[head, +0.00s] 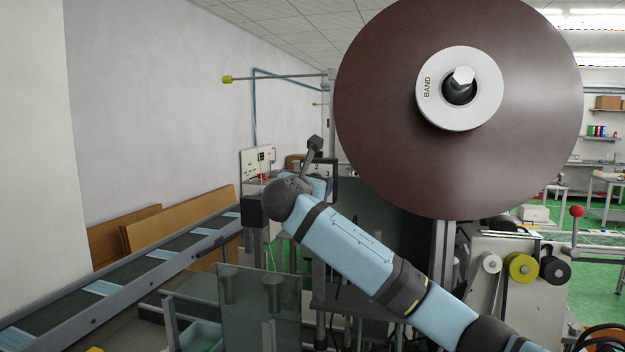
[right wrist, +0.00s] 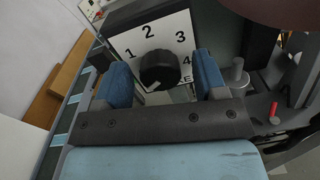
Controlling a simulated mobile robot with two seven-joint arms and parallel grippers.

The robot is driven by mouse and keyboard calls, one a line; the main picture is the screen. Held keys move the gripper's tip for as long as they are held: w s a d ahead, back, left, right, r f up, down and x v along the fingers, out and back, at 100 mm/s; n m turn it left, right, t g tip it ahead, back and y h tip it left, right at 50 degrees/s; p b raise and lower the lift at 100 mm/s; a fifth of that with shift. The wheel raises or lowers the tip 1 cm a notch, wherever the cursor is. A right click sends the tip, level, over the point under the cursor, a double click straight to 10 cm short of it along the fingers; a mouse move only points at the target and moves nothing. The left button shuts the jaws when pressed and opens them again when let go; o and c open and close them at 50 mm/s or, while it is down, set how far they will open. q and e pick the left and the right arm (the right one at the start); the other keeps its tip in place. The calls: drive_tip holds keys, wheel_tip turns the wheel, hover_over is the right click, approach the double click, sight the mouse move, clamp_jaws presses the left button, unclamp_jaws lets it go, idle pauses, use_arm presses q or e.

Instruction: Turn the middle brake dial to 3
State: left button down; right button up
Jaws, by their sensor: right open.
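In the right wrist view a black round dial knob (right wrist: 158,70) sits on a white plate (right wrist: 126,45) marked 1, 2, 3 and 4. Which number the knob points at I cannot tell. My right gripper (right wrist: 162,62) is open, its two blue fingers on either side of the knob, with gaps between them and it. The lower part of the plate's lettering is partly hidden by the gripper. In the head view my right arm reaches in from the lower right, and its wrist covers most of the dial plate (head: 318,165). My left gripper is out of view.
A large brown band reel (head: 385,160) hangs just above and to the right of my right arm. A conveyor (head: 130,285) runs along the left. A clear panel (head: 245,310) stands in front at lower centre. A red-knobbed lever (head: 576,212) is at right.

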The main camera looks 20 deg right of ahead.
drive_tip(key=shift+c, duration=0.4)
drive_tip(key=c, duration=0.8)
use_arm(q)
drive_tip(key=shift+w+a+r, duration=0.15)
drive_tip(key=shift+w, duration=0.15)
use_arm(e)
drive_tip(key=shift+c, duration=0.2)
